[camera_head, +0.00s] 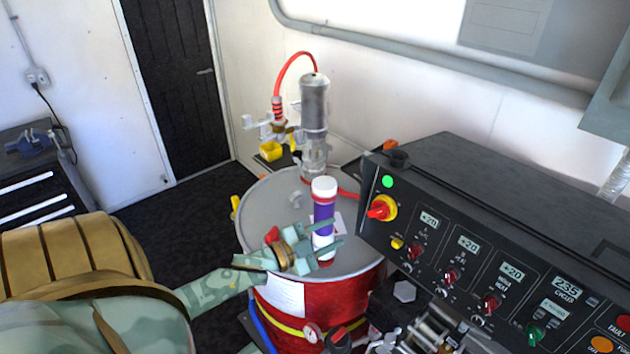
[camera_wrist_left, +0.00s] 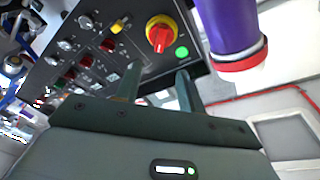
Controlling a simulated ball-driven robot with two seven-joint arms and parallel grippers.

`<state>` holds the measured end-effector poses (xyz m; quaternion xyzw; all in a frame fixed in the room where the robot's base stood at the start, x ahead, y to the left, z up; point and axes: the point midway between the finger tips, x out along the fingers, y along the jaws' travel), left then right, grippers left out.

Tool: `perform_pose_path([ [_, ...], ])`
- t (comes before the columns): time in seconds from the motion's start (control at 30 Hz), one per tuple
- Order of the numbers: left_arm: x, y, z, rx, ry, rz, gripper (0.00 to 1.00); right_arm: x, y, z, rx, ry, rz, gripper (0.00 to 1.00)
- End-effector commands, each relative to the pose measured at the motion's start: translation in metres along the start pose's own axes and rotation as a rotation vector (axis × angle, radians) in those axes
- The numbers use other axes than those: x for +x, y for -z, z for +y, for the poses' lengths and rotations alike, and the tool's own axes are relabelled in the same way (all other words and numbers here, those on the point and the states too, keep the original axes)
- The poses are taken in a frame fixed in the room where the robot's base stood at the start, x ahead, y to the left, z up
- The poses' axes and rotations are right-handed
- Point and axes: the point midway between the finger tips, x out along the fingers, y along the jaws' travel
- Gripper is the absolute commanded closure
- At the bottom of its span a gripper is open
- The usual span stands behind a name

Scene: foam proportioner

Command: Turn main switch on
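The main switch (camera_head: 382,208) is a red rotary knob on a yellow disc at the left end of the black control panel (camera_head: 465,225). A green light (camera_head: 387,181) glows just above it. In the left wrist view the switch (camera_wrist_left: 160,34) shows at the top, ahead of the fingers, with the green light (camera_wrist_left: 182,52) beside it. My left gripper (camera_head: 338,233) is above the drum lid, left of the switch and apart from it. Its fingers (camera_wrist_left: 158,85) are spread with nothing between them. My right gripper is not in view.
A purple cylinder with a white cap (camera_head: 323,205) stands close to my left gripper; it also shows outside the fingers in the left wrist view (camera_wrist_left: 226,25). A red drum (camera_head: 335,303) with a grey lid is below. A pump (camera_head: 314,108) with a red hose rises behind.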

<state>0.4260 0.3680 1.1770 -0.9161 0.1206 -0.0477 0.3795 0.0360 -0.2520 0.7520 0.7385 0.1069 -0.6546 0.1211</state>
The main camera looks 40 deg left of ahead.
Motion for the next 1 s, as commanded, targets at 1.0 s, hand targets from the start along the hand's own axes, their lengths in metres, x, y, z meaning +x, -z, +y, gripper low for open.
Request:
perform_pose_path([
  [1.0, -0.044, -0.025, 0.003, 0.000, -0.001, -0.092, 0.61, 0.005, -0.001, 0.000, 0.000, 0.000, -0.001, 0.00],
])
